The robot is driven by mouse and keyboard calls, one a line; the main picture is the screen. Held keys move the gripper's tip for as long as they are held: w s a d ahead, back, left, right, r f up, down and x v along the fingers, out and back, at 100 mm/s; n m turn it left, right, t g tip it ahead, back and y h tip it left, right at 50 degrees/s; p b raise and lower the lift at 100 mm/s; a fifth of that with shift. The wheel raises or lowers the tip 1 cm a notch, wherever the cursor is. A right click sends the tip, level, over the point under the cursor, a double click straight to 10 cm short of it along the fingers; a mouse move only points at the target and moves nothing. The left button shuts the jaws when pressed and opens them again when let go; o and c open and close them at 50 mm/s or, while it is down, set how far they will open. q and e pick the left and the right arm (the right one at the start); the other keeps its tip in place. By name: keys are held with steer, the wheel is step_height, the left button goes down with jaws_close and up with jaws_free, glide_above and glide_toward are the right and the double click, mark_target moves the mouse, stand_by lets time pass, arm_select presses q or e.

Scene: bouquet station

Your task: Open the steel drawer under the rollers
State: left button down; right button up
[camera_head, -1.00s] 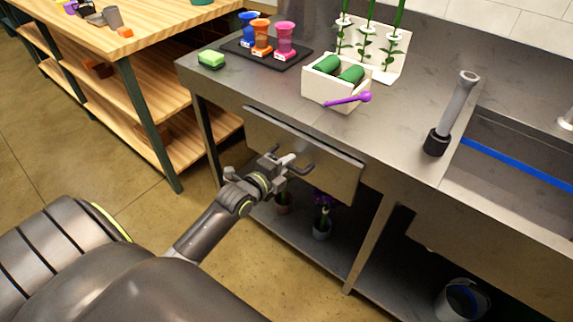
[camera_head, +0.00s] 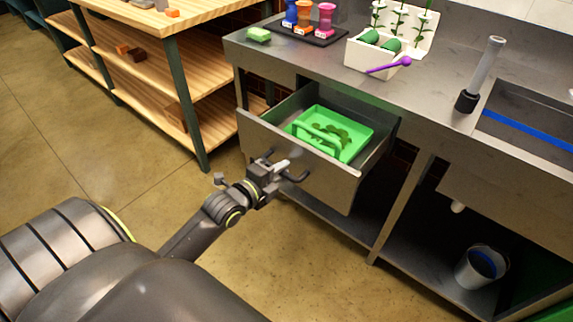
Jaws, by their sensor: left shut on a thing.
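The steel drawer (camera_head: 318,187) is pulled out from under the steel counter, below the white box with green rollers (camera_head: 380,43). Inside the drawer lies a green tray (camera_head: 359,129) with a raised green handle and some dark leaf-like bits. My left gripper (camera_head: 279,170) is shut on the drawer's handle (camera_head: 297,178) at the front panel. The gripper partly hides the handle. My right gripper is not in view.
A wooden shelf unit (camera_head: 150,70) stands at left. A bucket (camera_head: 481,267) sits on the lower shelf at right. The floor at left is clear.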

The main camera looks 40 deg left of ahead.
arm_select(q)
steer(key=shift+f+v, duration=0.15)
steer(key=shift+v, duration=0.55)
steer(key=shift+f+v, duration=0.15)
steer(key=shift+v, duration=0.55)
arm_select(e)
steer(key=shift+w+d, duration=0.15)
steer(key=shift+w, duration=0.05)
arm_select(q)
steer(key=c, duration=1.5)
jaws_free()
steer(key=shift+s, duration=0.1)
